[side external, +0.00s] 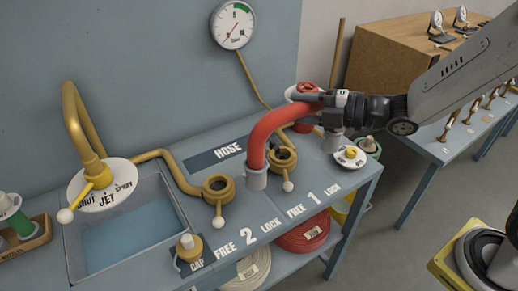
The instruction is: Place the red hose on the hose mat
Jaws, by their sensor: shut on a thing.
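The red hose (268,132) is a bent red tube with a grey cuff at its near end (257,180). My gripper (312,98) is shut on its upper part, at the right of the bend. The grey cuff hangs just left of the brass ring of outlet 1 (283,160), over the bench; I cannot tell whether it touches the bench. The hose mat (202,162) is a dark strip marked HOSE on the bench, left of and behind the hose. It looks bare.
A second brass outlet (218,188) with a lever stands left of the hose. A sink (130,240) with a brass spout (82,125) is at left. A cap (188,247) stands at the front edge. A gauge (232,26) hangs on the wall. A brass pipe runs behind the mat.

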